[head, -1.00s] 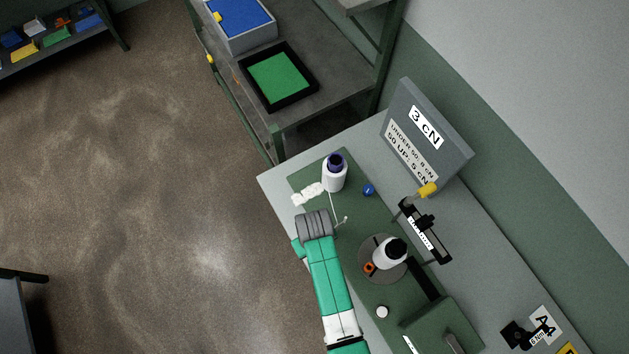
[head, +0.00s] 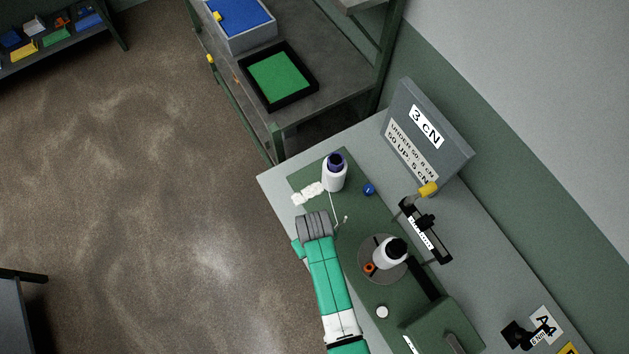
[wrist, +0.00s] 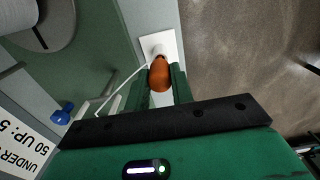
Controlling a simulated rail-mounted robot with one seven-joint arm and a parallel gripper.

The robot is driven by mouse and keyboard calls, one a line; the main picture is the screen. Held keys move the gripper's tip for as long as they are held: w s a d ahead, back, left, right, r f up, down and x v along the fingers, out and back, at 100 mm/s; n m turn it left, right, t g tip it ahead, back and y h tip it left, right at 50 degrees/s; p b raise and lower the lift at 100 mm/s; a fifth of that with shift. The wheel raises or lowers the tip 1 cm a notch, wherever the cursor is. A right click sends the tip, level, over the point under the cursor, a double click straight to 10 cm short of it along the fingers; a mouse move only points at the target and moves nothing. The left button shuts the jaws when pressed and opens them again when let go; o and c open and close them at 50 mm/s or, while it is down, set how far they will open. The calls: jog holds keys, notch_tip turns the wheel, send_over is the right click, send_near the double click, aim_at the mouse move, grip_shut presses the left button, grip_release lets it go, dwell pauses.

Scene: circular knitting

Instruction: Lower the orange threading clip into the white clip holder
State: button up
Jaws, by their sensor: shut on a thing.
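The orange threading clip (wrist: 159,77) is between the two green fingers of my gripper (wrist: 161,70) in the wrist view. The gripper is shut on it. The white clip holder (wrist: 169,41) shows just beyond the clip, which overlaps its near part in the picture. I cannot tell whether the clip touches the holder. A white thread (wrist: 122,86) runs from near the clip down to the left. In the head view the gripper and clip are hidden by my arm; white pieces (head: 308,194), possibly the holder, lie beside the arm's end.
A black stand (head: 428,232) is further right. Bare floor lies left of the table.

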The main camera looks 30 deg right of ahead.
jog(key=shift+f+b, duration=0.3)
jog(key=shift+f, duration=0.45)
dwell(0.8)
jog(key=o, duration=1)
jog(key=shift+o, duration=0.2)
notch_tip(320, 180, up, 8)
jog(key=shift+f, duration=0.1)
